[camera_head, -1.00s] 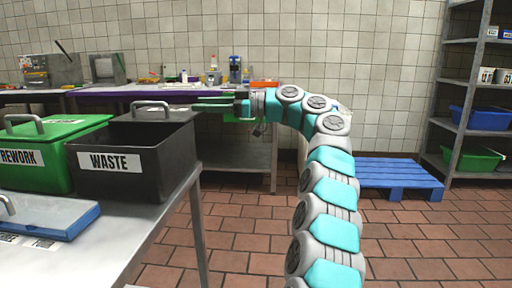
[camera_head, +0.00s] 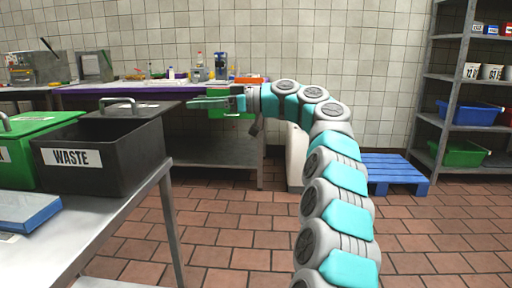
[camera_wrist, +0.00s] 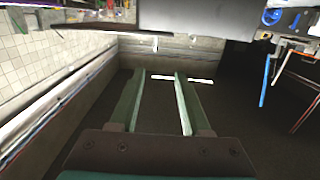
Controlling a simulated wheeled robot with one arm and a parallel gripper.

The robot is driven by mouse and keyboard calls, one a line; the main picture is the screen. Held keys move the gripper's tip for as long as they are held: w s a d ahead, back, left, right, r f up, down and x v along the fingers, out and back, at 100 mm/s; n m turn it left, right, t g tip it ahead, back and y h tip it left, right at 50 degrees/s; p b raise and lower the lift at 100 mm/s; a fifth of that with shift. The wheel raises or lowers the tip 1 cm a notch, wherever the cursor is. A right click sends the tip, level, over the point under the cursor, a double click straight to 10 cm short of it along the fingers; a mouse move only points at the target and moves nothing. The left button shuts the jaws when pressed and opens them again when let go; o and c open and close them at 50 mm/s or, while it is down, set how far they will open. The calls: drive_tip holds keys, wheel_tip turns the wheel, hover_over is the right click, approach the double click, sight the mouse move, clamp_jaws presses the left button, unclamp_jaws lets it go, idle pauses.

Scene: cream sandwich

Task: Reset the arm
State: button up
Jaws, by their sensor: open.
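My gripper (camera_head: 212,101) is at the end of my grey and teal arm, stretched out to the left in the head view. It is level with the back bench and seems to be near the right side of the black waste bin. In the wrist view the two green fingers of my gripper (camera_wrist: 157,103) are parallel and apart, with nothing between them.
The black waste bin (camera_head: 130,165) and green rework bin (camera_head: 22,150) stand on a metal table at left. A blue flat box (camera_head: 28,210) lies in front. A purple-edged bench (camera_head: 130,88) is behind. A blue pallet (camera_head: 395,172) and shelving (camera_head: 440,120) stand right. Tiled floor is clear.

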drive_tip(key=s+d+f+m+g+h, duration=0.1)
drive_tip(key=s+d+f+m+h, duration=0.3)
drive_tip(key=s+f, duration=0.55)
drive_tip(key=s+d+f+m+g+h, duration=0.1)
drive_tip(key=s+f+m+h, duration=0.5)
drive_tip(key=s, duration=0.7)
drive_tip(key=s+d+f+m+g+h, duration=0.1)
drive_tip(key=s+d+f+m+h, duration=0.6)
drive_tip(key=s+d+f, duration=1.5)
drive_tip(key=s+d, duration=0.2)
drive_tip(key=s, duration=0.2)
drive_tip(key=shift+d, duration=0.15)
